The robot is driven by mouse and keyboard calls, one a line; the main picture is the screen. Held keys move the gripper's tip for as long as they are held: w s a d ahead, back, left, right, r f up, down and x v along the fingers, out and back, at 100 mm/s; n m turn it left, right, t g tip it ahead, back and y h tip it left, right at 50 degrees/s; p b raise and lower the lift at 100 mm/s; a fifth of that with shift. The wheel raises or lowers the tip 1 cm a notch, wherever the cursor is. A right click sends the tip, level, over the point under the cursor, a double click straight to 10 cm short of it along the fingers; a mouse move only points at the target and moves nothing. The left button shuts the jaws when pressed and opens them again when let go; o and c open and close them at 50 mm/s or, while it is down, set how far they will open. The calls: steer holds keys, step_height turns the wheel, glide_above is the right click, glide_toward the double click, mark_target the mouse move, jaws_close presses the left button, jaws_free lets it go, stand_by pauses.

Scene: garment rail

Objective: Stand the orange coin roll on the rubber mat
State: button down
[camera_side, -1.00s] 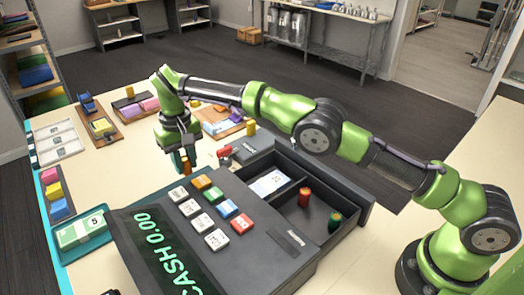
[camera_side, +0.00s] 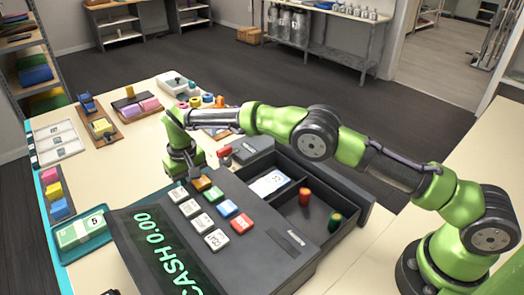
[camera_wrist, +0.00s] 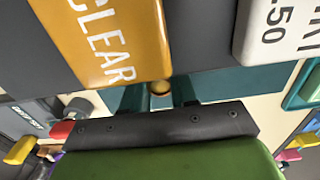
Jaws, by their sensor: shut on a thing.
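My gripper (camera_side: 186,180) points down just behind the cash register, low over the table, and its fingertips are partly hidden by the register. In the wrist view my gripper (camera_wrist: 160,92) is shut on the orange coin roll (camera_wrist: 160,88), whose round orange-rimmed, pale end shows between the two fingers. The roll looks upright, seen nearly end-on; its lower end is hidden. A teal surface (camera_wrist: 235,82), perhaps the rubber mat, lies beneath the fingers. I cannot tell whether the roll touches it.
The cash register (camera_side: 262,240) with its coloured keys stands close in front of my gripper. A teal tray (camera_side: 95,246) with banknotes is at left.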

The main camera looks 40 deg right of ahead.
steer(key=c, duration=0.9)
jaws_free()
step_height(320, 180, up, 7)
steer(key=shift+r, duration=0.15)
steer(key=s+d+r+m+t+y, duration=0.1)
steer(key=s+d+r, duration=0.2)
steer(key=d+r, duration=0.45)
steer(key=s+d+r+m+t+y, duration=0.1)
steer(key=s+d+r, duration=0.35)
steer(key=r, duration=0.55)
steer(key=s+d+r+t, duration=0.35)
steer(key=s+d, duration=0.35)
steer(key=s, duration=0.5)
steer(key=s+d+f, duration=0.1)
steer(key=s, duration=0.3)
steer(key=s+d+f+m+t, duration=0.1)
steer(key=s+f, duration=0.1)
steer(key=s, duration=0.2)
steer(key=s+d+f+m, duration=0.1)
steer(key=s+f, duration=0.1)
steer(key=s, duration=0.2)
steer(key=shift+f+t, duration=0.25)
steer(key=shift+t, duration=0.1)
